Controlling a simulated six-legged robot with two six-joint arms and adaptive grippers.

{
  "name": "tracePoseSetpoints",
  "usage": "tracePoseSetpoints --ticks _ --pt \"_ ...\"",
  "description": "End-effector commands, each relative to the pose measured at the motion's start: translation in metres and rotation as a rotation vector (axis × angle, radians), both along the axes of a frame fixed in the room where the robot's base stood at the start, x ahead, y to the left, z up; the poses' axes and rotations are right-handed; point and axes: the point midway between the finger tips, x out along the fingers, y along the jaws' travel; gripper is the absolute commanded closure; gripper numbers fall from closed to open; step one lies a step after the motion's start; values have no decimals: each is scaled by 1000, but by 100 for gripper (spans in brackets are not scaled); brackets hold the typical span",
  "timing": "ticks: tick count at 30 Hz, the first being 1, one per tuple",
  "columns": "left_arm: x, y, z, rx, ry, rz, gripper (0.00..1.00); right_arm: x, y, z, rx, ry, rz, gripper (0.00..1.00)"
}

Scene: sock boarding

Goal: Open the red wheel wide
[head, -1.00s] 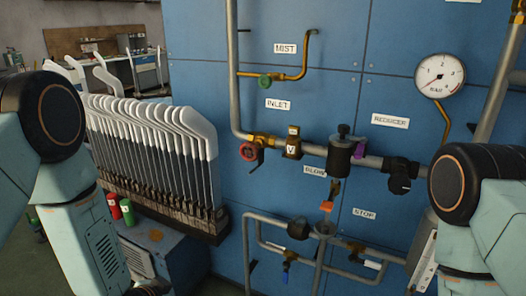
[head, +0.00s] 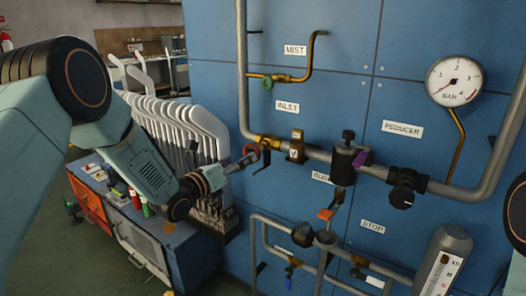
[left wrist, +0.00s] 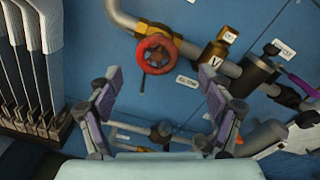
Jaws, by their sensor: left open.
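The red wheel (left wrist: 140,52) is a small round handwheel on a brass valve at the left end of the inlet pipe. In the head view the red wheel (head: 254,148) is partly covered by my left gripper (head: 243,162), which is close in front of it. In the left wrist view my left gripper (left wrist: 163,92) is open, with its purple-padded fingers spread apart and nothing between them. The wheel lies beyond the fingertips, roughly between them but a little left of centre. My right gripper is out of view.
A rack of white-and-dark boards (head: 190,125) stands left of the wheel. A brass fitting marked V (head: 296,150) and a black reducer (head: 343,163) sit to its right. A green wheel (head: 267,83) is above; an orange-handled valve (head: 326,214) is below.

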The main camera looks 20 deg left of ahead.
Motion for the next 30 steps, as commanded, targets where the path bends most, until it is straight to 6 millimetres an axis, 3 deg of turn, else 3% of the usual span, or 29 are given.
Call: tracePoseSetpoints --ticks 4,10,21,30 --pt "-1 2 2 144 -64 -5 20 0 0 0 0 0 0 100" --pt "6 -1 1 196 -81 -7 20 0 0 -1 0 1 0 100" --pt "55 -22 0 193 -81 -7 20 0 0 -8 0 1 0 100" --pt "74 -31 1 189 -79 -7 20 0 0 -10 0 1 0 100"
